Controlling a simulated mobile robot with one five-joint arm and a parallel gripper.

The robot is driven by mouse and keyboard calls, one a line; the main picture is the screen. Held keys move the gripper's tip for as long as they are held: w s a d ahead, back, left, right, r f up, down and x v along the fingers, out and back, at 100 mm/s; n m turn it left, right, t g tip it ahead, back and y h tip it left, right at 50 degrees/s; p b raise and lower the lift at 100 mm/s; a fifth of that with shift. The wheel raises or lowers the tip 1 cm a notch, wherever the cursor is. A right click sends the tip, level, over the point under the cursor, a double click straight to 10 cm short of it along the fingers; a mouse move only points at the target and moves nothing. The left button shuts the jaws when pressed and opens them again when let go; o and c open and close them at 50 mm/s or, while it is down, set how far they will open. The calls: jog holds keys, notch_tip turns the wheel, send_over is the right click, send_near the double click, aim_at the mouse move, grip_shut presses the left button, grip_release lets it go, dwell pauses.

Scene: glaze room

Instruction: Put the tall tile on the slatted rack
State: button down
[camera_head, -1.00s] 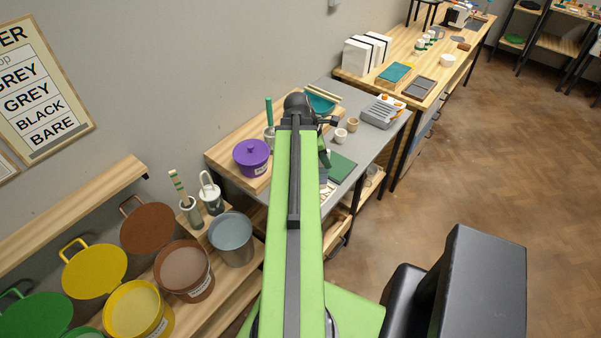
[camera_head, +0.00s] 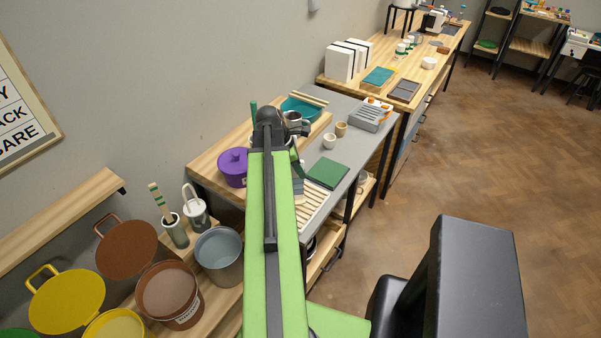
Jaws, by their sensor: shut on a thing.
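The slatted rack (camera_head: 315,203) is a pale wooden frame of parallel slats on the grey table, just right of my arm. Its left part is hidden by the arm. My gripper (camera_head: 297,170) is mostly hidden behind my green arm; only a small dark part shows at the arm's right edge. It is shut on a grey upright piece, which I take for the tall tile (camera_head: 298,188). Only a narrow strip of it shows, in front of the rack's left side. I cannot tell whether it touches the rack.
A dark green flat slab (camera_head: 327,174) lies right behind the rack. Buckets (camera_head: 219,250) fill the lower left.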

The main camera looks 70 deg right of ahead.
jog(key=shift+f, duration=0.15)
jog(key=c, duration=1.4)
grip_release()
jog(key=p+v, duration=1.1)
jog(key=v, duration=0.1)
